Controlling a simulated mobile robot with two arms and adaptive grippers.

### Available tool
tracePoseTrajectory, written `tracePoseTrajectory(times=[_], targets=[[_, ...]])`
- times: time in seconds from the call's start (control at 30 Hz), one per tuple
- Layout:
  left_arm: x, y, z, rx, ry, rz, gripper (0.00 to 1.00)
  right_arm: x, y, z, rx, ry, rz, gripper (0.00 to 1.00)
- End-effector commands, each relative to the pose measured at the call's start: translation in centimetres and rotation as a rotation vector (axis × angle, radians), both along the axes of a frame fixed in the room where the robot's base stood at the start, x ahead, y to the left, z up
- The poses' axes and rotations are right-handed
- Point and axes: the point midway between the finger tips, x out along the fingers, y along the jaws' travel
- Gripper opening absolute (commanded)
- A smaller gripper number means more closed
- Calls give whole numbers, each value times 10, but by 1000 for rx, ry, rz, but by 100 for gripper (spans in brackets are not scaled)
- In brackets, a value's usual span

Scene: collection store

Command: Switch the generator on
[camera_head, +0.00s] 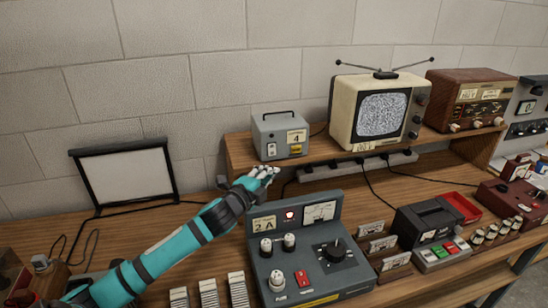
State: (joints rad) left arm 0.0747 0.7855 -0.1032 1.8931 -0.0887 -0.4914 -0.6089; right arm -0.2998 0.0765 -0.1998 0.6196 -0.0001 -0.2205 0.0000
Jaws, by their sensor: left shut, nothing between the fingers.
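A grey-blue console (345,268) marked "2 A" stands on the bench, with a meter, a small red lamp, several knobs and a red switch (302,278). A smaller grey box (275,124) with a carry handle and a "4" label stands on the shelf; a pale switch (271,149) is on its front. I cannot read which one is the generator. My left gripper (268,172) is shut and empty, just below and in front of the small box, above and behind the console. It looks apart from both switches. My right gripper is not in view.
A television (378,108) showing static and a brown radio (468,98) stand on the shelf (236,150). A power strip (345,166) with cables runs below it. A framed white screen (126,176) stands at left. Several devices and a red tray (462,207) crowd the right.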

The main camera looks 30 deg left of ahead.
Motion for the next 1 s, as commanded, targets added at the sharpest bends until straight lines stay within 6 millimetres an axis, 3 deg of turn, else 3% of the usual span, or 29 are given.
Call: tracePoseTrajectory(times=[0.2, 0.4, 1.0], targets=[[49, 4, 1, -5, -1, 3, 0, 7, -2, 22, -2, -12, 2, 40], [69, 24, -5, -2, 1, 2, 0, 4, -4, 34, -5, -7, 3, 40], [78, 34, -11, 2, -3, -1, 0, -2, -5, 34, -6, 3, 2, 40]])
